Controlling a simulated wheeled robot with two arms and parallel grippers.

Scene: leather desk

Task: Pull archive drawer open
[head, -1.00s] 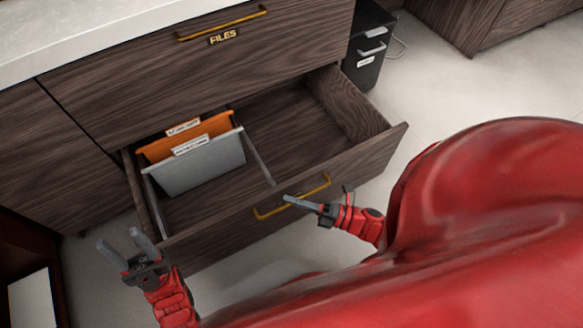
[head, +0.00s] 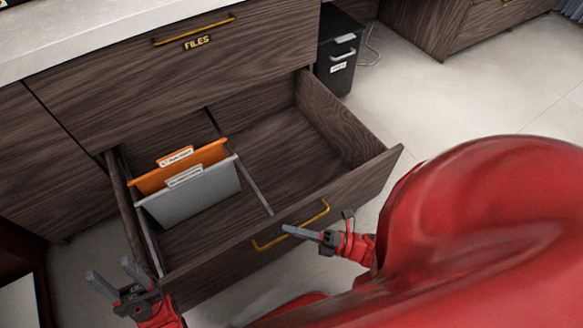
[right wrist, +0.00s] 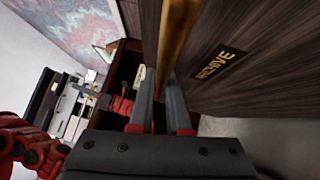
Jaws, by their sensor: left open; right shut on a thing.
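The archive drawer (head: 350,186) is pulled well out of the dark wood cabinet, below a shut drawer labelled FILES (head: 197,43). Its front carries a brass handle (head: 317,216). The ARCHIVE label (right wrist: 218,64) shows in the right wrist view beside the handle. My right gripper (head: 287,229) is shut on the brass handle. My left gripper (head: 113,277) is open and empty, off the drawer's near left corner.
Inside the drawer, an orange folder (head: 150,182) and a grey folder (head: 190,206) hang at the left; the right part is empty. A black unit (head: 337,78) with grey handles stands on the floor beside the cabinet. Pale floor is clear at right.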

